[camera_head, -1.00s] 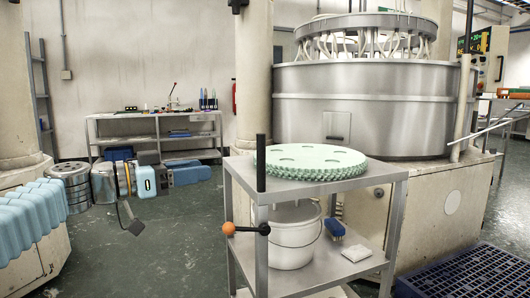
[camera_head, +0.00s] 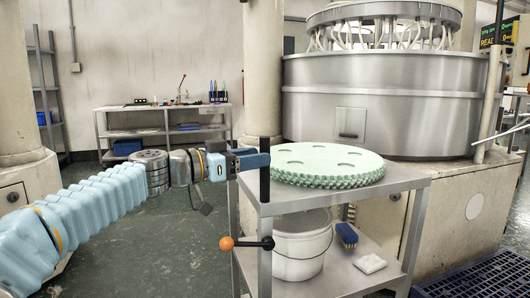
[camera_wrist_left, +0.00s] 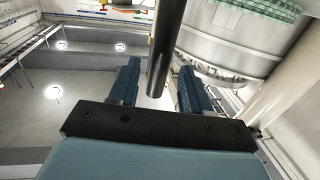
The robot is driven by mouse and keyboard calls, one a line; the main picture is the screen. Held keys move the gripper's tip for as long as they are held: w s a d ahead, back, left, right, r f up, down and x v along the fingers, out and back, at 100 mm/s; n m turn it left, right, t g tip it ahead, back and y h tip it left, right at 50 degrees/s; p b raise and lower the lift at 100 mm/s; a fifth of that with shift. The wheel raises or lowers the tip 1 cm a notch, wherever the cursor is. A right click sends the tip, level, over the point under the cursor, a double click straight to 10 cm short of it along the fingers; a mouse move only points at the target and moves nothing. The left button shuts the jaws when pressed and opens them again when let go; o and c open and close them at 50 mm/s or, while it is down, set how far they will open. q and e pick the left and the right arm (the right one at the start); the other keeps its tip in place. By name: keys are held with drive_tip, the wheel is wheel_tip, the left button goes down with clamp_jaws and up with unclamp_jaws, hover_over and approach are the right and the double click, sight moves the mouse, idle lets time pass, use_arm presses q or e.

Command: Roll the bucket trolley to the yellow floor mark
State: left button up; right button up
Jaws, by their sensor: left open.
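The bucket trolley (camera_head: 345,198) is a steel two-shelf cart on the right of the head view. A white bucket (camera_head: 300,250) with a wire handle stands on its lower shelf. A black upright handle post (camera_head: 265,185) rises at its near left corner. My left gripper (camera_head: 250,160) is open at the upper part of this post. In the left wrist view the black post (camera_wrist_left: 168,40) shows between the two open blue fingers (camera_wrist_left: 157,85); I cannot tell whether they touch it. The yellow floor mark and my right gripper are not in view.
A pale green studded disc (camera_head: 325,163) lies on the trolley's top shelf. A lever with an orange ball (camera_head: 226,243) juts out at its left. A large steel machine (camera_head: 385,105) stands close behind. A blue grate (camera_head: 475,280) lies at lower right. Green floor is open at left.

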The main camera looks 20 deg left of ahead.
use_arm(q)
drive_tip(key=shift+x, duration=1.65)
drive_tip(key=shift+c, duration=0.3)
clamp_jaws()
